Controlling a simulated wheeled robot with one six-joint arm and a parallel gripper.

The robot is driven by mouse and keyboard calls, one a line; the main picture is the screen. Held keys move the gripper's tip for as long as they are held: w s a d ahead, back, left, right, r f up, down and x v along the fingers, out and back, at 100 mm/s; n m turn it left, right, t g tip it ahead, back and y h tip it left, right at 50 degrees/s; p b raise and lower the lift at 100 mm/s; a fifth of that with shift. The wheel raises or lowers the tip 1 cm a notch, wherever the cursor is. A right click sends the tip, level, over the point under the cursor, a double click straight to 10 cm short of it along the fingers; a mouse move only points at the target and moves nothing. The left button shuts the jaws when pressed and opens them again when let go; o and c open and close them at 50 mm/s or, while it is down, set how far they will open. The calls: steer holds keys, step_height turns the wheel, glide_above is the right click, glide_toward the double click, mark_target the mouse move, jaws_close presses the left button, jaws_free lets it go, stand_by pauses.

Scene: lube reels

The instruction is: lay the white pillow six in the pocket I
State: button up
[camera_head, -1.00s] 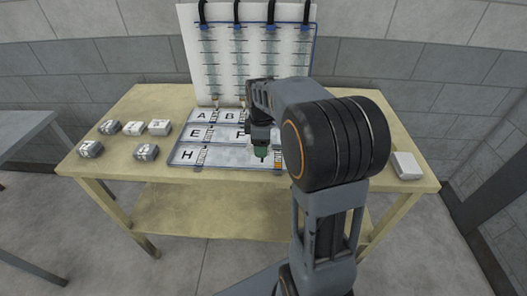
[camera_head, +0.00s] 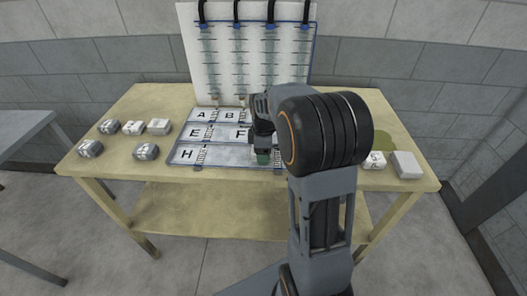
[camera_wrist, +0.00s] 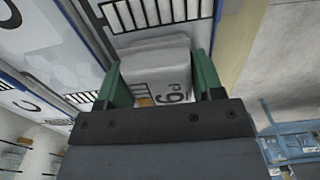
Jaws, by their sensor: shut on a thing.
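My gripper (camera_wrist: 162,84) is shut on the white pillow six (camera_wrist: 158,60), a pale block with a dark 6 on its face between the green fingers in the wrist view. In the head view my gripper (camera_head: 263,158) is low over the front row of the lettered tray (camera_head: 215,164), right of the letter H. The held block is not clear there. Letters A, B, E, F and H show; my arm hides the right part of the tray, and I cannot read a letter I. Whether the block touches the tray floor I cannot tell.
Several grey and white blocks (camera_head: 146,152) lie on the table left of the tray. On the right are a small white block (camera_head: 375,160) with a dark mark and a plain white box (camera_head: 407,165). A white upright board (camera_head: 222,55) stands behind the tray.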

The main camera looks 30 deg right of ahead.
steer(key=o, duration=0.9)
step_height(320, 180, up, 11)
steer(key=shift+p, duration=0.5)
steer(key=s+a+f+m+t, duration=0.1)
steer(key=s+a+f+m, duration=0.1)
steer(key=s+a+m, duration=0.3)
steer(key=s+a+f+m+t, duration=0.2)
steer(key=s+a+m, duration=0.3)
steer(key=s, duration=0.6)
steer(key=shift+f+m, duration=0.15)
steer(key=shift+m, duration=0.95)
steer(key=shift+s+d, duration=0.1)
